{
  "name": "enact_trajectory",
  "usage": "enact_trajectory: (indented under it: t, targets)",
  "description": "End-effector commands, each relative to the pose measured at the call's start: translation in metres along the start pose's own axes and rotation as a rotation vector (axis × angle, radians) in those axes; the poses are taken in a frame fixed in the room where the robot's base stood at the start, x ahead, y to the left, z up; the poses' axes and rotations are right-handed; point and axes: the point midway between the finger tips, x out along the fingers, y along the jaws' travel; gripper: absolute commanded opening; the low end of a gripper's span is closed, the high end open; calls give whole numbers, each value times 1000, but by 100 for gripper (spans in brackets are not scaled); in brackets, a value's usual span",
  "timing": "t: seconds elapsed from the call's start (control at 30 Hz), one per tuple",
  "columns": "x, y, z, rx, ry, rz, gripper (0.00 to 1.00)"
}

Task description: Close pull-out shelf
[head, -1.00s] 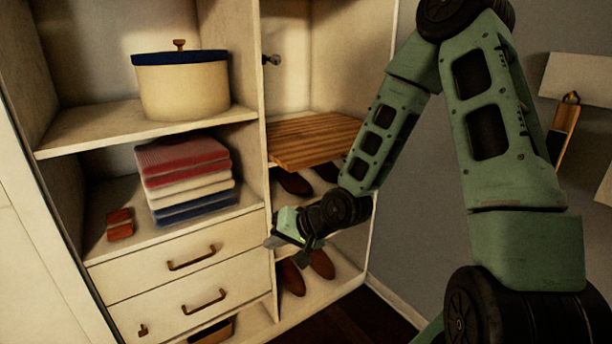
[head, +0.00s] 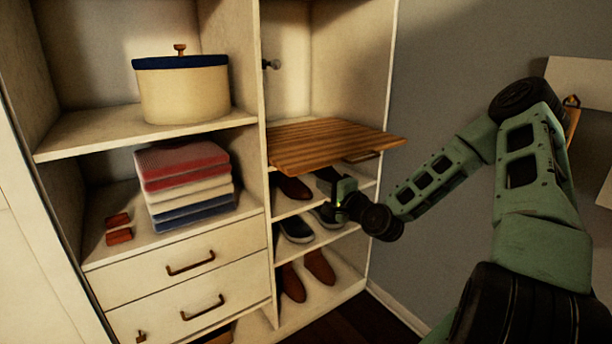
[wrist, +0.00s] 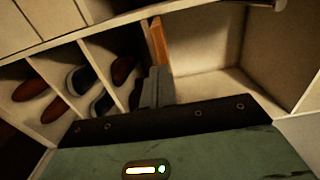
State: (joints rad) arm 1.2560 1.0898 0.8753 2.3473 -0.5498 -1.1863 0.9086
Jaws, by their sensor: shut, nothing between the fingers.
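The pull-out shelf (head: 320,144) is a striped wooden board in the right-hand bay of the wardrobe. It sticks out past the front of the bay, with a small handle (head: 362,157) at its front edge. In the wrist view the shelf (wrist: 158,42) shows as a thin orange-brown strip just beyond the fingers. My gripper (head: 335,186) is below the shelf's front edge, by the shoe shelves. It is shut and empty, and its grey fingers show in the wrist view (wrist: 155,86). I cannot tell whether it touches the shelf.
Shoes (head: 296,229) stand on the shelves under the board. To the left are folded towels (head: 185,180), a lidded round box (head: 182,88) and two drawers (head: 180,262). A hanging rod end (head: 272,64) is above the board.

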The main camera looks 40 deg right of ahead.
Motion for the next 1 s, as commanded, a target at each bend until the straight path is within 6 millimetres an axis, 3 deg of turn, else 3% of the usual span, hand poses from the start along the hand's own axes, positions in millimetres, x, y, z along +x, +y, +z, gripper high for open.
enact_trajectory:
  t: [0.2, 0.4, 1.0]
  targets:
    - [46, -1, 1, 0, -1, 0, 0]
    - [74, 0, 1, 0, -1, 2, 0]
    - [90, 2, 0, -2, -1, 2, 0]
